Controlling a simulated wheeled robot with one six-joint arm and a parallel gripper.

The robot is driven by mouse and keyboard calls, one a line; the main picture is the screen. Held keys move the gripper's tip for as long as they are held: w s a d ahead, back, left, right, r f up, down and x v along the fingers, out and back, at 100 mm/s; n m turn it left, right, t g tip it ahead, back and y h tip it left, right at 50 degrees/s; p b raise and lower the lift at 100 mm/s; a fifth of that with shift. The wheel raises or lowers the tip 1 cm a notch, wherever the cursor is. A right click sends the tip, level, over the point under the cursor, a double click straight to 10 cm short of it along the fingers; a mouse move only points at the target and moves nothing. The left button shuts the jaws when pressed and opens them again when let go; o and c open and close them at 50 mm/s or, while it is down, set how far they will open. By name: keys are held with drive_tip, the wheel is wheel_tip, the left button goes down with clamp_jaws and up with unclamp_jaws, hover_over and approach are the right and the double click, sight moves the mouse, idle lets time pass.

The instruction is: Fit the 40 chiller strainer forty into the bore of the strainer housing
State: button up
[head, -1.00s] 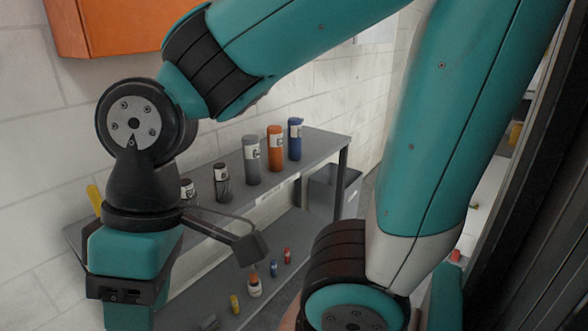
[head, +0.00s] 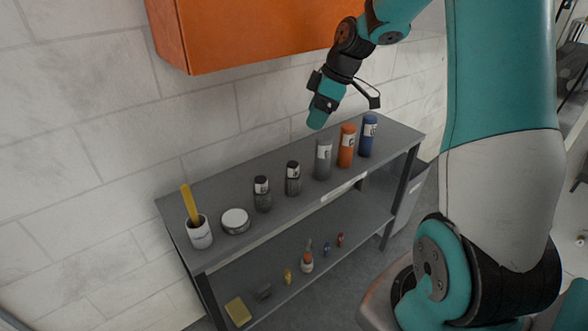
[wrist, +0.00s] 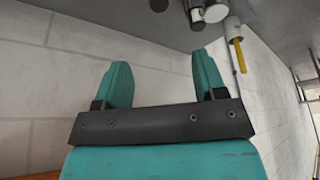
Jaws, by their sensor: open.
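Two small dark canisters with pale labels, the left one (head: 262,194) and the right one (head: 293,179), stand upright on the bench top in the head view. They look like strainers, but I cannot read which is the 40. My gripper (head: 317,122) is in the air above the bench's back edge, near the wall and the grey cylinder, apart from everything. In the wrist view its two teal fingers (wrist: 161,75) are spread with nothing between them. I cannot make out a strainer housing with a bore in either view.
A grey cylinder (head: 323,160), an orange one (head: 347,147) and a blue one (head: 368,136) stand at the bench's right. A white cup (head: 200,233) with a yellow stick and a round white-lidded tub (head: 235,221) stand left. An orange cabinet (head: 255,35) hangs above.

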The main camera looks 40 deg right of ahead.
sight(294, 163)
drive_tip(key=x, duration=1.1)
drive_tip(key=shift+f, duration=0.4)
drive_tip(key=x, duration=0.5)
drive_tip(key=shift+s+d+f+p, duration=0.2)
drive_tip(key=shift+f+p, duration=0.05)
drive_tip(key=shift+p, duration=0.1)
drive_tip(key=c, duration=0.9)
